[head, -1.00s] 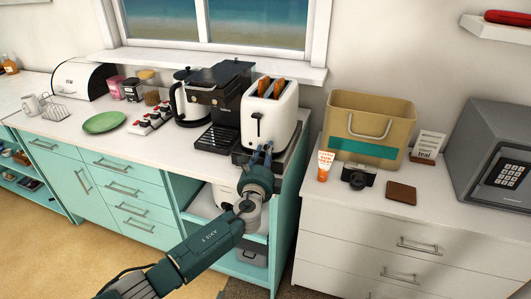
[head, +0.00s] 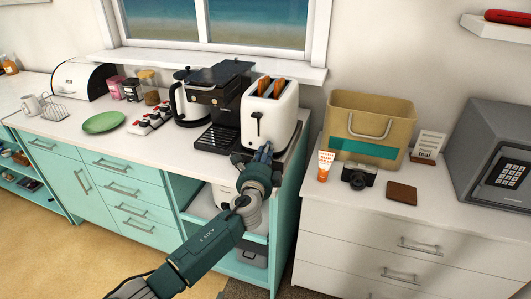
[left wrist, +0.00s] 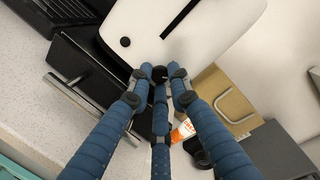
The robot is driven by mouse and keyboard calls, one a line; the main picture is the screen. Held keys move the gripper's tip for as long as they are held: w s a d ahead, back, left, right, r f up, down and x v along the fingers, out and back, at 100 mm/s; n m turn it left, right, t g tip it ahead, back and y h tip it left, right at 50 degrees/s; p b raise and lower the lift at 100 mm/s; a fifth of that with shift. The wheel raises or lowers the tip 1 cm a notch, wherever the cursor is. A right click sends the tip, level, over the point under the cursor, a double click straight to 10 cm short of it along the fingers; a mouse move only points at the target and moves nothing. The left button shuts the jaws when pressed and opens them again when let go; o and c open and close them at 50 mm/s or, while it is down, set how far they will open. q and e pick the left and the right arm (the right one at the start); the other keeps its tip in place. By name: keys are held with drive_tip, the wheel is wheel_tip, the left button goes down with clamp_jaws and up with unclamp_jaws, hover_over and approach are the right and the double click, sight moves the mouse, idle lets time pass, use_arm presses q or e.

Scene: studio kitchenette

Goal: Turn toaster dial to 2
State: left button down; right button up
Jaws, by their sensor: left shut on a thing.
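The white toaster (head: 283,112) stands on the counter with two slices of toast in its top. It also shows in the left wrist view (left wrist: 215,35), with a dark lever slot and a small black button on its face. My left gripper (head: 263,150) is at the lower front of the toaster. In the left wrist view its blue fingers (left wrist: 161,74) are closed around a small black dial (left wrist: 159,73) on the toaster's face. The dial's marks and setting cannot be read; the fingers partly cover it. My right gripper is not in view.
A black coffee machine (head: 221,99) stands close left of the toaster. A tan bag (head: 392,119), a sunscreen tube (head: 325,166), a camera (head: 358,175) and a brown wallet (head: 402,192) are on the white dresser to the right.

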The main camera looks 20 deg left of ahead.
use_arm(q)
drive_tip(key=c, duration=1.9)
unclamp_jaws()
drive_tip(key=s+d, duration=0.1)
drive_tip(key=s, duration=1.1)
drive_tip(key=shift+d+r, duration=0.2)
drive_tip(key=shift+r, duration=0.05)
